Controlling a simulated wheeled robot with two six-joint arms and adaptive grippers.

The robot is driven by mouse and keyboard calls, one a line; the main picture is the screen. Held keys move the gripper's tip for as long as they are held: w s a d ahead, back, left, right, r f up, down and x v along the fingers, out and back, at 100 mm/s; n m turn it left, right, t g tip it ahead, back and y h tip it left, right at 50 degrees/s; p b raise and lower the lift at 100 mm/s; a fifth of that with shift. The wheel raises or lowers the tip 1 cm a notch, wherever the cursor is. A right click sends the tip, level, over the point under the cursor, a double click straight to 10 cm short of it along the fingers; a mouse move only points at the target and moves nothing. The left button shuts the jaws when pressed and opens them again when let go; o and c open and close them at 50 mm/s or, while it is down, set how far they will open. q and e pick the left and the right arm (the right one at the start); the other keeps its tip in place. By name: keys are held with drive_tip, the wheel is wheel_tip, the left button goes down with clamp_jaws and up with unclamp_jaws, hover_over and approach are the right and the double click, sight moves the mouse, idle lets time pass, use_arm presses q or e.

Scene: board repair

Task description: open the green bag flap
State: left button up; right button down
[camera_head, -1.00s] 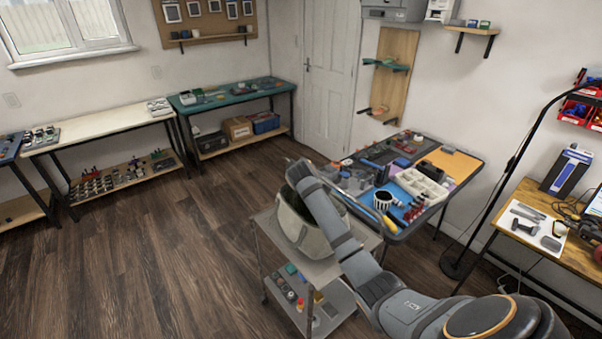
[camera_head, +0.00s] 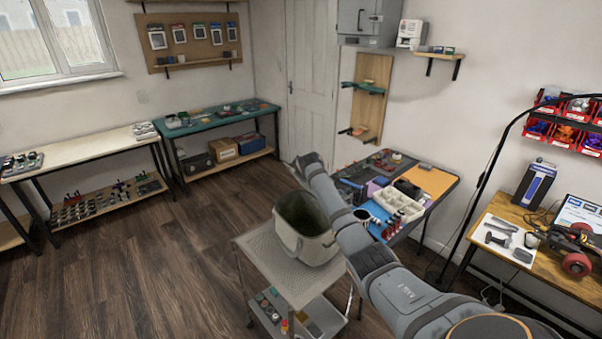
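A pale grey-green bag (camera_head: 296,243) stands upright on the top of a small grey cart (camera_head: 265,262). Its top shows a dark green hollow inside (camera_head: 306,211); I cannot make out a separate flap. My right arm comes in from the lower right and passes the bag's right side. The arm's far end (camera_head: 308,163) is above and behind the bag in the picture, apart from it. The fingers cannot be made out there. My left gripper is out of the picture.
A table with an orange mat (camera_head: 434,180) and a white divided tray (camera_head: 398,202) stands right of the cart. A wooden desk (camera_head: 560,262) is at the right. The floor (camera_head: 150,265) left of the cart is clear.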

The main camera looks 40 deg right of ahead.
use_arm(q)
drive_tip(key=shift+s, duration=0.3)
use_arm(e)
drive_tip(key=shift+r, duration=0.25)
idle(0.4)
drive_tip(key=c, duration=1.5)
unclamp_jaws()
drive_tip(key=shift+c, duration=0.2)
drive_tip(key=shift+s, duration=0.1)
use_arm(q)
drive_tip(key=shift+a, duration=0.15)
use_arm(e)
drive_tip(key=v, duration=1.2)
drive_tip(key=shift+a, duration=0.1)
